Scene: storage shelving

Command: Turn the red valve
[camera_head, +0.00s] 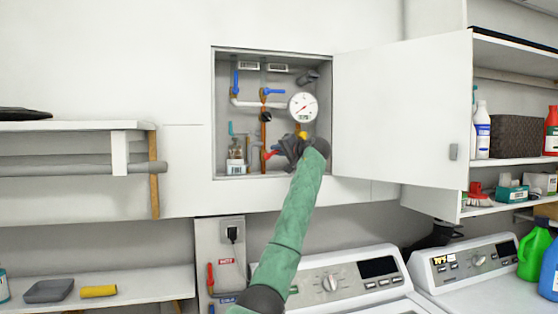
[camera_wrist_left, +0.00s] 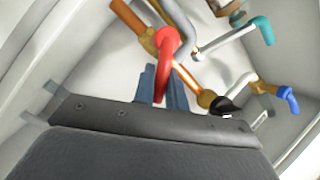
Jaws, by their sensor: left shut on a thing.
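The red valve (camera_head: 271,154) is in the open wall cabinet, low and near the middle, just left of my gripper. In the left wrist view its red curved handle (camera_wrist_left: 165,45) comes off a brass fitting and runs down between the fingers. My left gripper (camera_head: 283,150) reaches into the cabinet from below right; its dark body hides part of the handle. In the wrist view its blue-grey fingers (camera_wrist_left: 164,88) are shut on the handle. My right gripper is not in view.
The wall cabinet (camera_head: 214,110) holds copper and white pipes, blue valves (camera_head: 274,92) and a round gauge (camera_head: 302,107). Its door (camera_head: 400,110) stands open to the right. Shelves (camera_head: 70,127) are at left, with loaded shelves at right. A washing machine (camera_head: 345,285) stands below.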

